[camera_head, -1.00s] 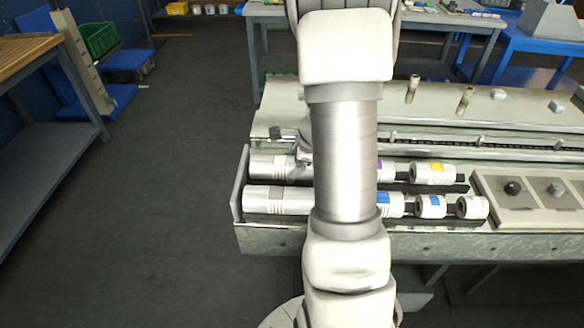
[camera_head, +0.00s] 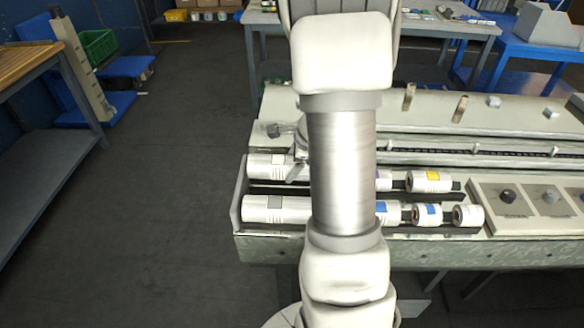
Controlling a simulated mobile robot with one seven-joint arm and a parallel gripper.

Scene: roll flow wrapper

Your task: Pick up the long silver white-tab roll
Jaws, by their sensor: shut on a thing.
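Two long silver rolls lie on the machine's rack, left of my arm. The rear long silver roll (camera_head: 264,166) has a pale tab; its exact colour is hard to tell. My gripper (camera_head: 299,168) shows only in part at the left edge of my arm, by the right part of the rear roll. It appears shut on that roll; its fingertips are mostly hidden. The roll looks level, at the rack; I cannot tell whether it is lifted.
Shorter rolls with yellow (camera_head: 430,181) and blue (camera_head: 427,215) tabs sit on the rack right of my arm. A knob panel (camera_head: 531,207) lies further right. Upright pegs (camera_head: 409,96) stand behind. A grey bench (camera_head: 48,177) is at left, with clear floor (camera_head: 180,200) between.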

